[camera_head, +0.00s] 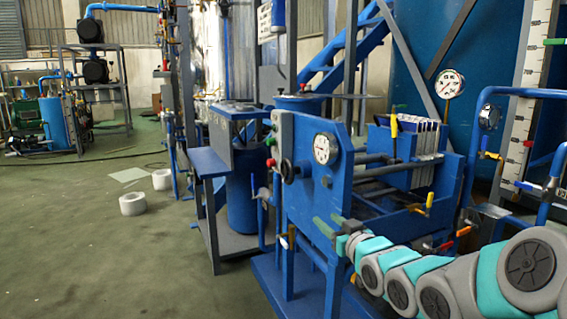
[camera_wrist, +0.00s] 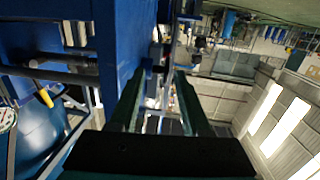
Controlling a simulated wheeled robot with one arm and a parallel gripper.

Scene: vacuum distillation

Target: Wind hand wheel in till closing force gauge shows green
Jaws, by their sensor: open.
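The hand wheel (camera_head: 290,172) is a small dark wheel on the left end of the blue press frame (camera_head: 318,195). A round white gauge (camera_head: 325,148) sits on the frame just right of and above the wheel. Its needle and any green band are too small to read. My gripper (camera_head: 330,225) is open and empty, below and to the right of the wheel, apart from it and in front of the blue end plate. In the wrist view the two green fingers (camera_wrist: 160,75) are spread with nothing held between them. I cannot pick out the wheel for sure there.
A red button (camera_head: 271,163) on a grey box is left of the wheel. White filter plates (camera_head: 420,140) stand in the press. Yellow-handled valves (camera_head: 429,201) and a blue pipe (camera_head: 482,110) crowd the right.

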